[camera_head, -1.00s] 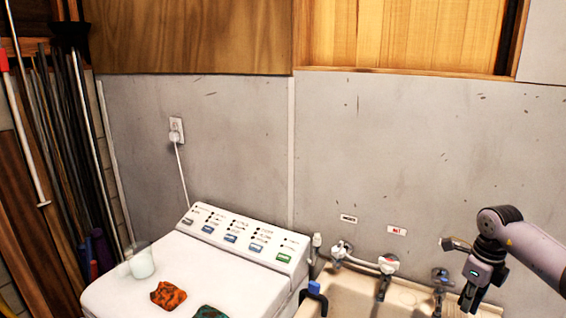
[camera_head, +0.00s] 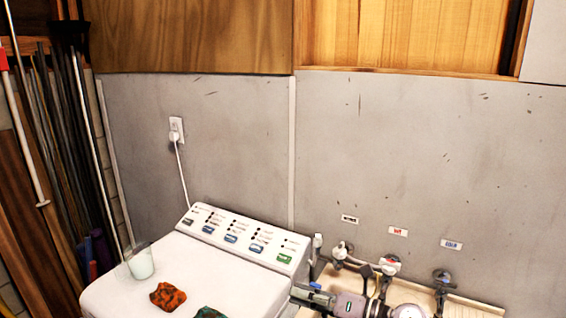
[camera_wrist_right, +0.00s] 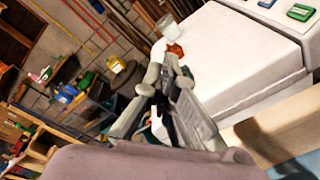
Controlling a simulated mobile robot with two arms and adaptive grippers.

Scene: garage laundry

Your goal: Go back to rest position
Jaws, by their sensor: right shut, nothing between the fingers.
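My right gripper (camera_head: 310,296) is low in the head view, in front of the sink and beside the washing machine's right side. In the right wrist view its fingers (camera_wrist_right: 160,75) are together with nothing between them. The white washing machine (camera_head: 135,283) stands to the left of the gripper, and its white lid also shows in the right wrist view (camera_wrist_right: 225,55). My left gripper is not in view.
A cup of white liquid (camera_head: 140,262), an orange cloth (camera_head: 168,297) and a dark green cloth (camera_head: 209,313) are on the washer. Taps (camera_head: 389,266) line the wall above the sink (camera_head: 480,306). Poles (camera_head: 75,150) lean at the left.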

